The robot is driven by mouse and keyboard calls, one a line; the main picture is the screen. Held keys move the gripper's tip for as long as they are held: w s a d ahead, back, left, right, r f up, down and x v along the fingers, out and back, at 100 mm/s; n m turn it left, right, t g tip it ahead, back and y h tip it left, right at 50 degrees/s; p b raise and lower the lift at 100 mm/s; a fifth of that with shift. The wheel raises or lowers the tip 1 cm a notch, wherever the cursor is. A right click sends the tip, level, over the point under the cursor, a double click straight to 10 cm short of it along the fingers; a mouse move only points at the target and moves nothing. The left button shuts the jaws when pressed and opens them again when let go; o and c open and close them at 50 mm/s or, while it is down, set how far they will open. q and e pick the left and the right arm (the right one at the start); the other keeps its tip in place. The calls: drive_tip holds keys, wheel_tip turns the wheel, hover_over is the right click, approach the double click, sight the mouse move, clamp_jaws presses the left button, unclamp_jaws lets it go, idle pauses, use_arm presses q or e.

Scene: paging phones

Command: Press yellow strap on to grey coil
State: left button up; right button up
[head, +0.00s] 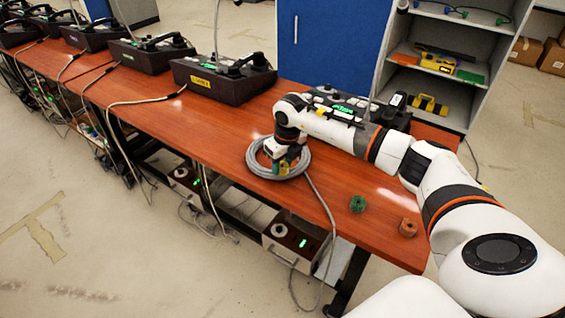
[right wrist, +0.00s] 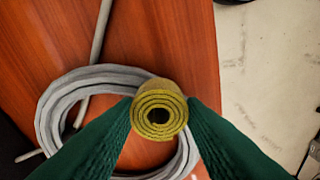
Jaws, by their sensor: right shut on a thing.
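The grey coil (head: 301,163) of cable lies on the red-brown table, and it also shows in the right wrist view (right wrist: 60,101). The yellow strap (right wrist: 160,110) is a rolled-up strap with its spiral end facing the wrist camera. My right gripper (right wrist: 158,118) has green fingers shut on the yellow strap, one on each side. In the head view the right gripper (head: 283,168) is over the coil, partly covering its middle. I cannot tell whether the strap touches the coil. My left gripper is not in view.
A green roll (head: 357,204) and an orange roll (head: 408,227) stand on the table (head: 215,135) near its right end. Several black phone sets, one a black box (head: 222,82), line the back edge. A shelf unit (head: 440,50) stands behind. Cables hang over the front edge.

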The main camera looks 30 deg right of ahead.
sight(283, 166)
drive_tip(key=shift+s+f, duration=0.1)
drive_tip(key=shift+f, duration=0.05)
drive_tip(key=o, duration=1.5)
drive_tip(key=shift+r+p, duration=2.45)
drive_tip(key=shift+r, duration=1.15)
